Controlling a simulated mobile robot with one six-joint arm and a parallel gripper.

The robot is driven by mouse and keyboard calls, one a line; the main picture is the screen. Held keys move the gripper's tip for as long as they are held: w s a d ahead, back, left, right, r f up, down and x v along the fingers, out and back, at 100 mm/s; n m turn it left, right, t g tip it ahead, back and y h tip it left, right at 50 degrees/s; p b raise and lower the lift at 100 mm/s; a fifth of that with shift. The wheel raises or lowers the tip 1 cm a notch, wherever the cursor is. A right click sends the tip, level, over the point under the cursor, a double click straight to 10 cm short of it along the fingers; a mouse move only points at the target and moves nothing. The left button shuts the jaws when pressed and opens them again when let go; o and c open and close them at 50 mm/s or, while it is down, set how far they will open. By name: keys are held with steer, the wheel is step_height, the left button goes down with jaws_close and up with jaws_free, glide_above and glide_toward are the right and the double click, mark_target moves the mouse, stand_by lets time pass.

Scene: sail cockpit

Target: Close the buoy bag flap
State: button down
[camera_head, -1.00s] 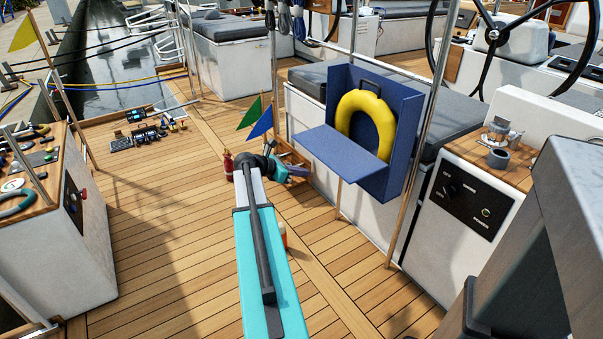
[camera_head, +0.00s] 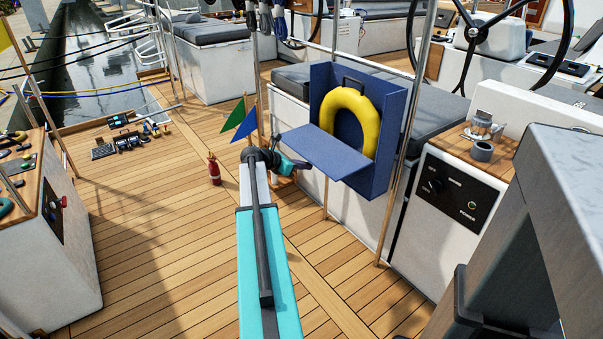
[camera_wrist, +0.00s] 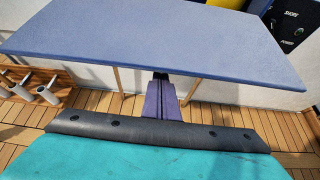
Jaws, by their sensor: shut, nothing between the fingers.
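The blue buoy bag (camera_head: 390,165) stands upright against the cockpit seat on thin posts. A yellow ring buoy (camera_head: 368,125) sits inside it. Its flap (camera_head: 338,152) is folded down and sticks out about level, so the bag is open. In the wrist view the flap (camera_wrist: 150,45) spans the upper picture as a flat blue panel. My gripper (camera_head: 303,166) is shut and empty, just left of the flap's outer edge. In the wrist view its purple fingers (camera_wrist: 160,98) point at the flap's near edge and appear lower than it. Whether they touch is unclear.
A metal pole (camera_head: 402,150) stands right of the bag. A control panel (camera_head: 455,197) with a pot and cup above is further right. Green and blue flags (camera_head: 243,125) and a red extinguisher (camera_head: 214,170) are left of my gripper.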

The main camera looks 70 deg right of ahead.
steer(key=shift+r, duration=0.2)
steer(key=shift+w+r, duration=0.1)
stand_by(0.4)
steer(key=shift+r+y+p, duration=0.3)
steer(key=shift+p, duration=0.65)
